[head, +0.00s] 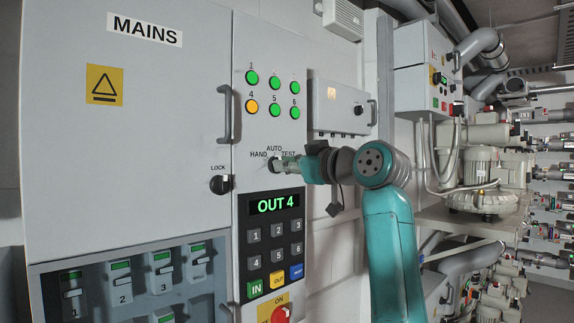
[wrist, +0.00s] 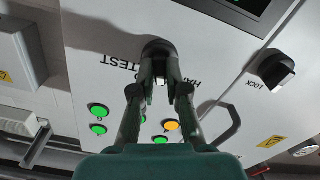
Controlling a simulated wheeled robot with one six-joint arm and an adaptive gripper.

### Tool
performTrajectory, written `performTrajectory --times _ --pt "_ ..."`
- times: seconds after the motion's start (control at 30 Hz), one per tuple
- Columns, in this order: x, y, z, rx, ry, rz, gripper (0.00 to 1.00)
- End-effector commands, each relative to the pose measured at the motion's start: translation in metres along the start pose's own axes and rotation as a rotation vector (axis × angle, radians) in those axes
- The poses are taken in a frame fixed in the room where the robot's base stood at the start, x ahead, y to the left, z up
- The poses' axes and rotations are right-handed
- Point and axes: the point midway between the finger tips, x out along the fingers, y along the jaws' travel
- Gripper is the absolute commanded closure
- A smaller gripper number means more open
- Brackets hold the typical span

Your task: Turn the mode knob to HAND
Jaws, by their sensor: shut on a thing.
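The mode knob (head: 274,165) sits on the grey control panel, with HAND printed to its left, AUTO above and TEST to its right in the head view. My gripper (head: 284,165) reaches it from the right and is shut on it. In the wrist view, which is upside down, the two fingers of my gripper (wrist: 160,82) close on both sides of the dark round knob (wrist: 157,46). The fingers cover much of the knob, so I cannot tell which label it points to.
A LOCK knob (head: 220,184) is at the lower left. A door handle (head: 225,114) and a small box (head: 340,107) stick out nearby.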

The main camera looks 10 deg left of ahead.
Motion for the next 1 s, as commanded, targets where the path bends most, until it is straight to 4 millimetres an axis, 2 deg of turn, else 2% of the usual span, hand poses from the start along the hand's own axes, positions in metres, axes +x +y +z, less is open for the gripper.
performTrajectory --times 0.5,1.0 --pt "0.0 -0.0018 0.0014 -0.402 -0.002 -0.002 1.0" --pt "0.0001 -0.0023 0.0019 -0.526 -0.002 -0.002 1.0"
